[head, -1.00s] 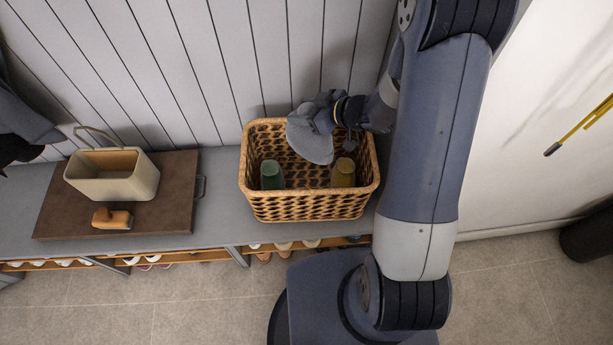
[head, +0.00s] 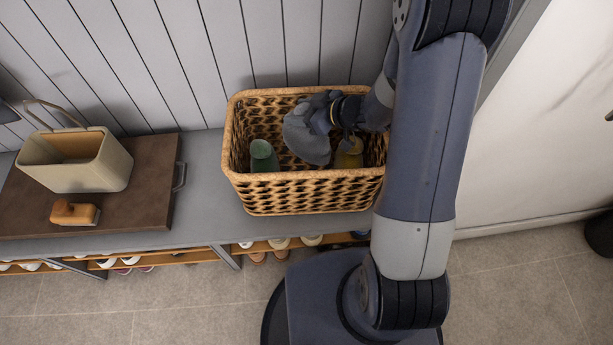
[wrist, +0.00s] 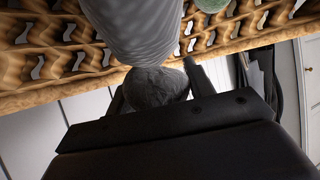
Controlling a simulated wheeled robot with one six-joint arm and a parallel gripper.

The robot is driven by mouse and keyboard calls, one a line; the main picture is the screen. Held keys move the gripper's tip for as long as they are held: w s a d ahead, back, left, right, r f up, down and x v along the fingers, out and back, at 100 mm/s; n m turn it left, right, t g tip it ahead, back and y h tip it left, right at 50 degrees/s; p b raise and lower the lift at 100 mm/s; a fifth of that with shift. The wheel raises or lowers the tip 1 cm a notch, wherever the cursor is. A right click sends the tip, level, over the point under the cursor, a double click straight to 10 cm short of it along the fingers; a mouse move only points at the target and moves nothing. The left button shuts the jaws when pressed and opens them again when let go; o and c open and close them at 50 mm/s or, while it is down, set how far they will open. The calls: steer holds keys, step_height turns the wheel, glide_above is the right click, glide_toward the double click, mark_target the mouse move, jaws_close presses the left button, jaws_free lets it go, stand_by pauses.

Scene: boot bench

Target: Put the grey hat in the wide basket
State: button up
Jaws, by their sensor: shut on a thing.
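The grey hat (head: 305,138) is held by my gripper (head: 326,116) inside the opening of the wide wicker basket (head: 300,205). In the wrist view the grey hat (wrist: 157,88) is pinched between my gripper's fingers (wrist: 158,95), with the basket's woven wall (wrist: 60,55) close by. The basket stands on the grey bench. I cannot tell from the head view whether the hat touches the basket's floor. My arm covers the basket's right end.
A green item (head: 263,155) and a yellow item (head: 348,154) stand in the basket, left and right of the hat. A brown board (head: 150,190) to the left carries a beige handled container (head: 75,170) and an orange-brown brush (head: 74,213). Shoes sit under the bench.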

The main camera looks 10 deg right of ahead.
mark_target(328, 139)
step_height(328, 139, down, 10)
steer(key=b, duration=0.3)
steer(key=shift+f, duration=0.1)
steer(key=shift+f, duration=0.1)
steer(key=o, duration=1.3)
steer(key=shift+c, duration=0.2)
steer(key=shift+s+d+r, duration=0.15)
steer(key=shift+d+r, duration=0.1)
steer(key=shift+r, duration=0.1)
steer(key=p+v, duration=0.1)
steer(key=v, duration=0.6)
steer(key=shift+f, duration=0.1)
